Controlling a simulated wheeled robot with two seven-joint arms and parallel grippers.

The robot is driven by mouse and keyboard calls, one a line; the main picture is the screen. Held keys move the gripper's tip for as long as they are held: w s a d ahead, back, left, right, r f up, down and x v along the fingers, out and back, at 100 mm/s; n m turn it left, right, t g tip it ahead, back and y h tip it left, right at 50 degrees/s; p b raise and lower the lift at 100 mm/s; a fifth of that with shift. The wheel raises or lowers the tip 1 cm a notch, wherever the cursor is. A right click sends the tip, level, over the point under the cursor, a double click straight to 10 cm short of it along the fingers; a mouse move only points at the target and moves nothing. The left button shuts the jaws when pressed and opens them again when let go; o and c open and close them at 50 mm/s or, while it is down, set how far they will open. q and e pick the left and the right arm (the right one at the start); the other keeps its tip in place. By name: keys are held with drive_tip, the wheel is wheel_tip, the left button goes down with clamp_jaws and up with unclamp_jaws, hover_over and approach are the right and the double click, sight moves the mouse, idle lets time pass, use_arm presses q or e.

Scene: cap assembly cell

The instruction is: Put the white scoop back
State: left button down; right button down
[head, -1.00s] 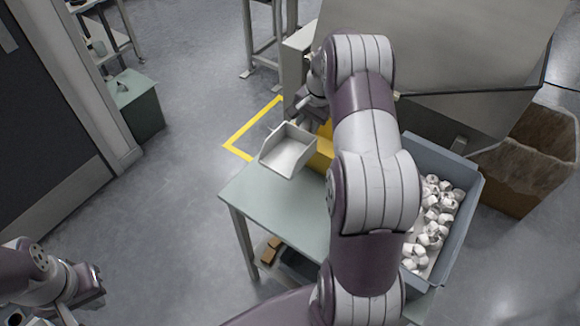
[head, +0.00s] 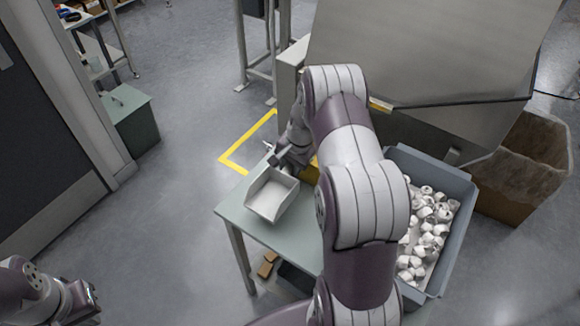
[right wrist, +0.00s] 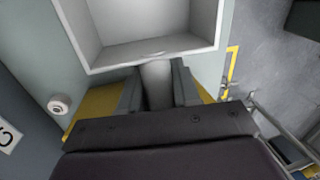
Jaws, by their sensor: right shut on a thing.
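The white scoop (head: 270,197) is an open square pan over the left part of the pale green table (head: 295,238); I cannot tell whether it touches the top. My right gripper (head: 283,158) is at the scoop's far side, shut on its handle. In the right wrist view the scoop's pan (right wrist: 150,48) fills the top, and its grey handle sits between the fingers of my right gripper (right wrist: 158,84). My left gripper (head: 86,300) is at the lower left, far from the scoop; its jaws are too small to read.
A blue-grey bin (head: 452,235) of white caps stands to the right, partly behind my right arm. A yellow object (head: 311,172) lies beside the gripper. A loose white cap (right wrist: 60,104) shows in the wrist view. A cardboard box (head: 525,170) is at far right.

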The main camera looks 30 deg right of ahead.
drive_tip(key=shift+f, duration=0.2)
drive_tip(key=c, duration=0.8)
unclamp_jaws()
drive_tip(key=shift+r, duration=0.15)
wheel_tip(320, 180, up, 12)
drive_tip(key=s+r, duration=0.1)
drive_tip(key=s, duration=0.1)
drive_tip(key=s+a+n+h, duration=0.1)
drive_tip(key=s+a+n, duration=1.2)
drive_tip(key=s+a, duration=0.2)
drive_tip(key=shift+s+a+r, duration=0.15)
drive_tip(key=shift+s+a, duration=0.05)
drive_tip(key=shift+a, duration=0.6)
